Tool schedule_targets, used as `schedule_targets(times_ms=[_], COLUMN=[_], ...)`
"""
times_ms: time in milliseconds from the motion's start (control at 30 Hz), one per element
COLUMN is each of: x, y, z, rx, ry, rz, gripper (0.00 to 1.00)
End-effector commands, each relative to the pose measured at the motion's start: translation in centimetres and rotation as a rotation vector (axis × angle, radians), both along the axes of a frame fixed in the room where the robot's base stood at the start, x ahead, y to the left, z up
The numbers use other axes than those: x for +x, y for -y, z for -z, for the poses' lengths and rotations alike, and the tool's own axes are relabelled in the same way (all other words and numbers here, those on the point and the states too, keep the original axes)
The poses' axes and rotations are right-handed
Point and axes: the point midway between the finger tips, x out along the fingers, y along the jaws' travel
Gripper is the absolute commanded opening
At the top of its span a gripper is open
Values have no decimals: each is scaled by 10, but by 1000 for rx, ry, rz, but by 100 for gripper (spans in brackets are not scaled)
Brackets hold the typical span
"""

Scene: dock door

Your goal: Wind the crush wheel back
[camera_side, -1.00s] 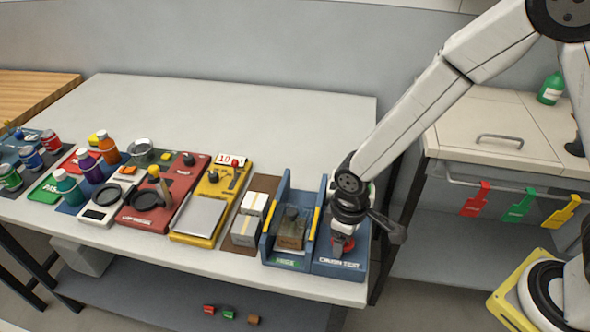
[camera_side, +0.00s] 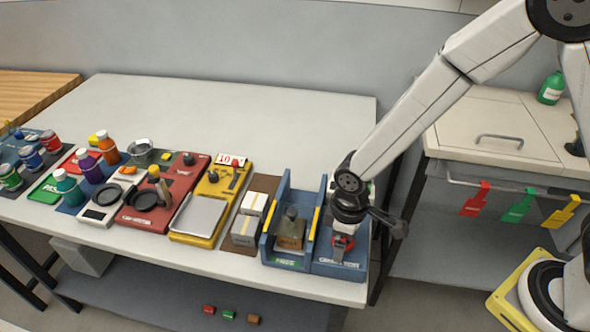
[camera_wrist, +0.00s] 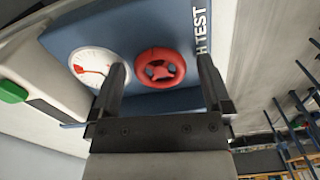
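The crush wheel is a red handwheel (camera_wrist: 160,68) on the blue crush test panel (camera_wrist: 180,22), between my fingers in the wrist view. In the side view the red wheel (camera_side: 342,243) shows just below my gripper (camera_side: 349,222). In the wrist view my gripper (camera_wrist: 165,85) is open, one finger on each side of the wheel, with gaps between them and the rim. A white round gauge (camera_wrist: 96,67) with a red needle sits left of the wheel, partly behind the left finger. Whether the fingertips reach down to the wheel's level is unclear.
Left of the crush test stands a blue press frame (camera_side: 268,240) with yellow strips and a brown block (camera_side: 291,233) inside. White boxes (camera_side: 245,229) and a yellow scale (camera_side: 181,236) stand further left. The back of the table (camera_side: 230,110) is clear.

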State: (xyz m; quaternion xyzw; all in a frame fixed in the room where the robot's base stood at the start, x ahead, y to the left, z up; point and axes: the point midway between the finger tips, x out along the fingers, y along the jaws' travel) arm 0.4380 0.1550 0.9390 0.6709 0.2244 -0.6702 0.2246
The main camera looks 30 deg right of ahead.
Motion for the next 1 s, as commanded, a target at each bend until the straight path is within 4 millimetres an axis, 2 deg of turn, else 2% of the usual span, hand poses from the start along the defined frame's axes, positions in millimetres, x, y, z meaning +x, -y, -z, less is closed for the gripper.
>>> schedule_targets(times_ms=[367,1000], x=[0,0], y=[0,0], z=[-8,-71], rx=[0,1], ry=[0,3], rz=[2,0], gripper=[100,100])
